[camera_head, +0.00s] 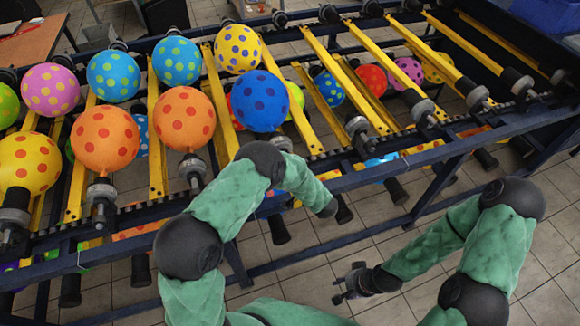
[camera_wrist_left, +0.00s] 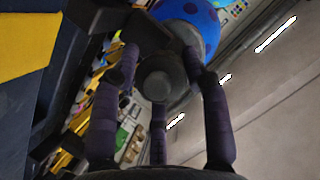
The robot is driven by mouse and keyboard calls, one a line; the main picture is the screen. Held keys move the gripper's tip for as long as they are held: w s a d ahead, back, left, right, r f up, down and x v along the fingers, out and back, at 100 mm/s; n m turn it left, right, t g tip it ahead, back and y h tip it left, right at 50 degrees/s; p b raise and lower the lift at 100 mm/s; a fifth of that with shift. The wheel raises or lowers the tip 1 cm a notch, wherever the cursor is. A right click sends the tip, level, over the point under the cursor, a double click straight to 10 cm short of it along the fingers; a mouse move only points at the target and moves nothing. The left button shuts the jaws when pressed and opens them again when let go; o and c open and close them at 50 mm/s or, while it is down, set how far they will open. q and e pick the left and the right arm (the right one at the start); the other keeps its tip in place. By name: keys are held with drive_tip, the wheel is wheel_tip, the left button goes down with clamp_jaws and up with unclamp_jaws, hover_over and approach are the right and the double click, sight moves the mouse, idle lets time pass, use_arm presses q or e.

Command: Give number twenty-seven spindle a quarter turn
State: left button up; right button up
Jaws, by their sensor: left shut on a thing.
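In the left wrist view, my left gripper (camera_wrist_left: 163,68) has its three dark fingers closed around the dark round end of a spindle (camera_wrist_left: 158,84). A blue balloon with dark spots (camera_wrist_left: 197,20) sits above that spindle. No spindle number is legible. My right gripper (camera_head: 345,285) hangs open and empty over the floor, apart from the rack.
The dark blue rack (camera_head: 345,183) with yellow bars (camera_head: 290,108) runs across the view. Orange balloons (camera_head: 105,141) (camera_head: 184,119) and other spotted balloons stand on its left half. Several bare spindles (camera_head: 424,112) are on the right. Tiled floor (camera_head: 400,222) lies clear around my right gripper.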

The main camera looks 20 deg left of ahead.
use_arm(q)
drive_tip(key=shift+s+f+m, duration=0.45)
drive_tip(key=shift+f+m, duration=0.05)
drive_tip(key=shift+f, duration=0.05)
drive_tip(key=shift+a+y, duration=0.1)
drive_tip(key=shift+y, duration=0.2)
drive_tip(key=o, duration=1.1)
drive_tip(key=shift+w+r, duration=0.1)
drive_tip(key=shift+r, duration=0.1)
drive_tip(key=shift+w+r, duration=0.1)
drive_tip(key=shift+r, duration=0.05)
drive_tip(key=v, duration=1.2)
